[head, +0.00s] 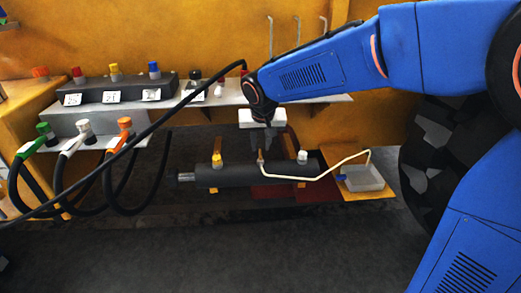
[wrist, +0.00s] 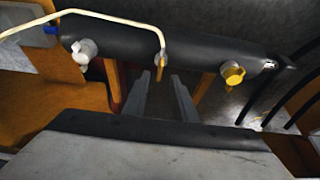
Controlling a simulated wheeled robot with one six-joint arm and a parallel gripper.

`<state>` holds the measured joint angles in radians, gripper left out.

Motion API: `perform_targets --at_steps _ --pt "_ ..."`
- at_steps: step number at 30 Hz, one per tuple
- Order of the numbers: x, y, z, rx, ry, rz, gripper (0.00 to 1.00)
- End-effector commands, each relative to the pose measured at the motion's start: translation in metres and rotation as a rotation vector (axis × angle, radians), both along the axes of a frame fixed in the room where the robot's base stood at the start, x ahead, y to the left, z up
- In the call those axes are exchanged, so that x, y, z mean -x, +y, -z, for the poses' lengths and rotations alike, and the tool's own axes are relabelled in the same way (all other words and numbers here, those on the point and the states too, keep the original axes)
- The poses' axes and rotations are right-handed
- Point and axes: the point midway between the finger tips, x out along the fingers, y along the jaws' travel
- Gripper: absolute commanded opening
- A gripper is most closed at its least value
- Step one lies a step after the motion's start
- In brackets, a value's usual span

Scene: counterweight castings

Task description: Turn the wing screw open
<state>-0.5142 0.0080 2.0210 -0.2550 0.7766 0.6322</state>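A dark horizontal cylinder (head: 235,176) carries a small brass-coloured wing screw (head: 261,157) near its middle, between a yellow cap (head: 217,159) and a white cap (head: 302,157). A pale thin tube (head: 325,172) runs from the screw's fitting. In the wrist view the wing screw (wrist: 160,71) hangs below the tube end, with the yellow cap (wrist: 233,73) to its right and the white cap (wrist: 85,50) to its left. My gripper (head: 264,139) is just above the screw. In the wrist view my gripper (wrist: 159,79) has its two fingers apart, with nothing between them; the screw lies just beyond their tips.
A small grey box (head: 363,179) at the tube's other end sits right of the cylinder. Hoses with green, white and orange fittings (head: 124,123) hang at the left. A black cable (head: 150,128) crosses the view. A shelf (head: 325,99) runs behind my gripper.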

Motion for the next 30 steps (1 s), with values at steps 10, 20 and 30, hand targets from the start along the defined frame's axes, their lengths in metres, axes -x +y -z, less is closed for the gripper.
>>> perform_targets --at_steps 10,20,30 --pt "-0.012 0.0 0.03 0.0 0.0 0.001 0.25" --pt "-0.013 0.0 0.032 0.0 0.0 0.0 0.2" --pt "-0.013 0.0 0.031 0.0 0.0 -0.003 0.0"
